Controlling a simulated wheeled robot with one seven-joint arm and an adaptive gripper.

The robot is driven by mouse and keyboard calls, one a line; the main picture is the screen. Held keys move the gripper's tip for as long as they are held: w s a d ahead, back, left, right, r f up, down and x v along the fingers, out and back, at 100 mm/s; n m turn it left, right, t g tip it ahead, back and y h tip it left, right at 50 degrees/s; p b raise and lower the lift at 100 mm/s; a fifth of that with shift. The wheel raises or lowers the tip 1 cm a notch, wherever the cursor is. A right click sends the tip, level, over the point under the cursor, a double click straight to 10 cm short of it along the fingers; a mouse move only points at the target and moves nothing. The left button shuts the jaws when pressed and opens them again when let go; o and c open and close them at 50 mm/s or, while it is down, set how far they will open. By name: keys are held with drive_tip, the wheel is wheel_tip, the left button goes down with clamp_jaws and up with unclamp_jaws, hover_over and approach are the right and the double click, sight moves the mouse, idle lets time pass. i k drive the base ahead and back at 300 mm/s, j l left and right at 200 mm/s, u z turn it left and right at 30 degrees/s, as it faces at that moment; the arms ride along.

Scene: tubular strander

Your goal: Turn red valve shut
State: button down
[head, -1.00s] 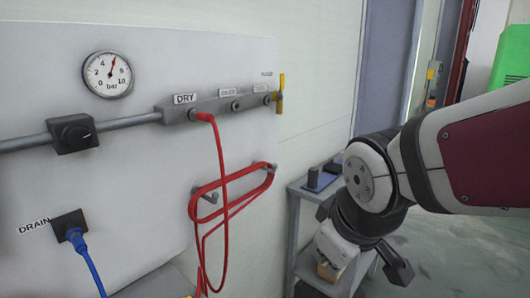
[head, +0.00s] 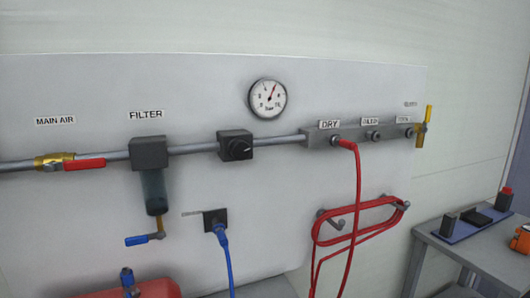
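The red valve is a brass valve body (head: 53,160) with a red lever handle (head: 82,164), on the grey pipe at the left in the head view, under the MAIN AIR label (head: 55,121). Its red handle points right and lies along the pipe. My gripper is not in view now, so its state and its place relative to the valve do not show.
A filter (head: 150,155) with a blue-handled drain (head: 150,239) hangs right of the valve. A red hose (head: 358,200) loops from the DRY outlet, and a blue hose (head: 226,255) runs down. A grey side table (head: 470,252) stands at right. A red tank (head: 150,289) shows below.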

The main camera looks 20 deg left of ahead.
sight(92, 163)
drive_tip(key=u, duration=1.65)
drive_tip(key=j+u, duration=0.1)
drive_tip(key=i+j+z, duration=0.2)
drive_tip(key=j, duration=0.2)
